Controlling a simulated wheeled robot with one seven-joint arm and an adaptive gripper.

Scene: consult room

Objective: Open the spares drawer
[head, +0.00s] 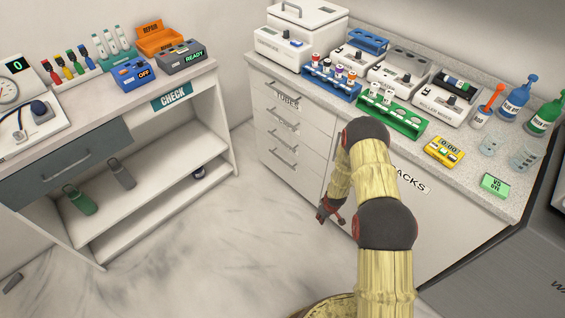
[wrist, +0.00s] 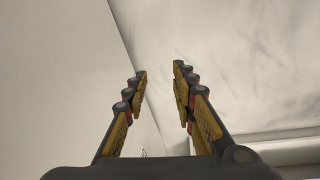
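A white cabinet under the right counter has a stack of several drawers with bar handles. Its top drawer (head: 289,108) carries a label that seems to read TUBES. The lower drawers, such as the bottom one (head: 288,174), look shut and I can read no label on them. A grey drawer (head: 65,165) with a bar handle sits under the left bench. No label reading spares is legible. My gripper (head: 331,209) is low in front of the cabinet, right of the drawer stack. In the wrist view my gripper (wrist: 160,80) is open and empty, its fingers apart.
A door marked RACKS (head: 440,215) is partly hidden behind my arm. The counter holds a green rack (head: 394,118), a blue rack (head: 331,84), devices and bottles. The left bench (head: 150,100) has open shelves. The marbled floor (head: 230,240) between is clear.

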